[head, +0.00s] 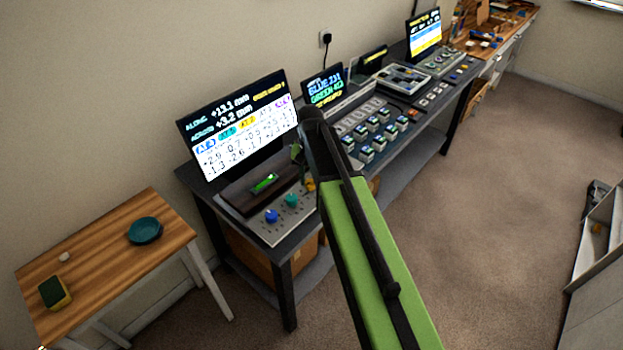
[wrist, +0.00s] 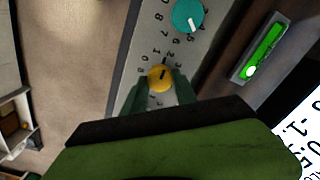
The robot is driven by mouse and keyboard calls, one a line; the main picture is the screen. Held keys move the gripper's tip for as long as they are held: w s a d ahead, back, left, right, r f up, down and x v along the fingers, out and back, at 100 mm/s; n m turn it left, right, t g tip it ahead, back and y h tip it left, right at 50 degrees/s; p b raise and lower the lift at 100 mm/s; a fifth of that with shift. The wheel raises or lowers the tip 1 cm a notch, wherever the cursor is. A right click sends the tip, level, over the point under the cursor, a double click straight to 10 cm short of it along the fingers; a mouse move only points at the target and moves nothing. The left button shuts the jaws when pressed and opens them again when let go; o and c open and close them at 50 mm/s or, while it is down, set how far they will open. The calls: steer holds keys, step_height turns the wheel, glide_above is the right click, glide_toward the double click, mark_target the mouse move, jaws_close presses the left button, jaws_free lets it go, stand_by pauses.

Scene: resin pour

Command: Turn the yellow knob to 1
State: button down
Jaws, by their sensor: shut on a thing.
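The yellow knob (wrist: 161,77) is on a grey panel (wrist: 128,75) with dark numerals around it. In the wrist view my gripper (wrist: 161,88) has one finger on each side of the knob and is shut on it. A dark pointer mark on the knob's face points toward the top of the picture. The numerals are small and turned, so I cannot tell which one it meets. In the head view the yellow knob (head: 310,184) is partly hidden by my arm.
A teal knob (wrist: 187,16) with a white pointer sits beside the yellow one. A blue knob (head: 271,216) is at the panel's near end. A glowing green level (wrist: 263,50) lies behind the panel. A screen (head: 243,125) with figures stands at the back.

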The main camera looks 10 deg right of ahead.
mark_target(310, 182)
steer(key=n, duration=0.5)
steer(key=shift+n, duration=0.4)
stand_by(0.3)
steer(key=c, duration=1)
jaws_free()
steer(key=shift+o, duration=0.2)
steer(key=shift+r, duration=0.1)
step_height(310, 182, up, 17)
steer(key=p, duration=1.7)
steer(key=shift+r, duration=0.1)
